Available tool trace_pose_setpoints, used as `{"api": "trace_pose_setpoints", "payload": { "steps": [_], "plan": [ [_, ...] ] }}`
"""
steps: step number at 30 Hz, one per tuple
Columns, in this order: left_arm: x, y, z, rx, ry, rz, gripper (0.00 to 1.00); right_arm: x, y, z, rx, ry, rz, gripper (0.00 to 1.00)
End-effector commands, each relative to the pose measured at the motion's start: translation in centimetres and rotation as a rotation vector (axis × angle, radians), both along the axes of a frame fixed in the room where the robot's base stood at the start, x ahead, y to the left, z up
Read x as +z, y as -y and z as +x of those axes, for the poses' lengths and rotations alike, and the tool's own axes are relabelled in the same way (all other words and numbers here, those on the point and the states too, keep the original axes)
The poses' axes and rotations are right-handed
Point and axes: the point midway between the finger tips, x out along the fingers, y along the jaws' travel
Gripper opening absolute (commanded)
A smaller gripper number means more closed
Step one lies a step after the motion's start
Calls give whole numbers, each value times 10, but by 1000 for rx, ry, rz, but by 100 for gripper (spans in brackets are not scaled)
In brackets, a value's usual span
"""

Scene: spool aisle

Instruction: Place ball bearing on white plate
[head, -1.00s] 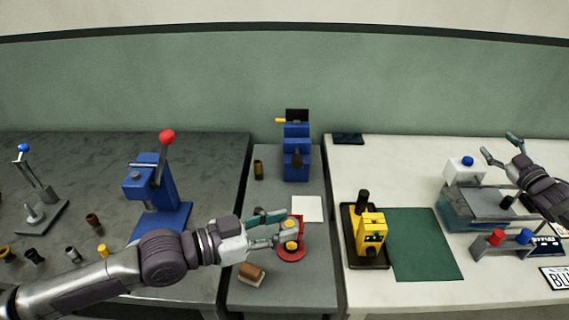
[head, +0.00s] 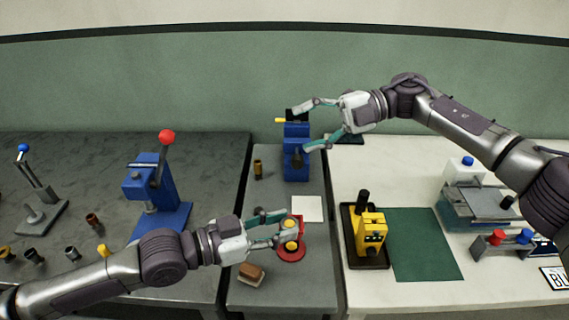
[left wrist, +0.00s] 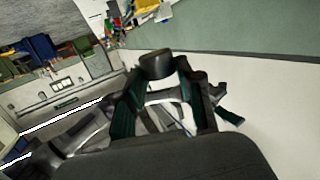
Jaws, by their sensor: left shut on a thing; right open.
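The white plate (head: 307,208) lies flat and bare on the narrow grey middle table. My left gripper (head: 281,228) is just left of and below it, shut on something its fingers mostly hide. A red and yellow item (head: 291,252) with a round red base stands at its fingertips. I cannot make out the ball bearing for certain. My right gripper (head: 302,130) is open, with its fingers in front of or over the blue machine (head: 297,165) at the back. The left wrist view shows dark gripper parts (left wrist: 165,100), but no clear held thing.
A brown block (head: 251,273) and a small brass cylinder (head: 258,169) are on the middle table. A blue press (head: 158,195) with a red knob stands on the left table. A yellow device (head: 371,235) and a green mat (head: 425,244) are on the right table.

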Motion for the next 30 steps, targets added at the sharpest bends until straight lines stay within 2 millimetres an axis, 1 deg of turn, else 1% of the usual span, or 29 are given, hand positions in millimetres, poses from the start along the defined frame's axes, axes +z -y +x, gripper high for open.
{"api": "trace_pose_setpoints", "payload": {
  "steps": [1,2,3,6,8,9,13,16,20,23,30],
  "plan": [
    [0,0,0,0,0,-1,0,2,-23,-26,125,51,-96,67],
    [0,0,0,0,0,-1,0,0,-33,-41,198,84,-168,67],
    [0,0,0,0,0,-1,0,-3,-44,-60,293,131,-276,67],
    [0,0,0,0,0,-1,0,-12,-54,-93,470,250,-549,67],
    [0,0,0,0,0,-1,0,-15,-54,-103,540,319,-702,67],
    [0,0,0,0,0,-1,0,-15,-53,-107,571,362,-795,67],
    [0,0,0,0,0,-1,0,-11,-48,-111,618,473,-1031,67],
    [0,0,0,0,0,-1,0,-7,-46,-111,624,522,-1132,67],
    [0,0,0,0,0,-1,0,-11,-44,-111,623,544,-1179,67],
    [0,0,0,0,0,-1,0,-22,-42,-112,624,543,-1180,67],
    [0,0,0,0,0,-1,0,-67,-39,-118,625,541,-1176,67]
  ]
}}
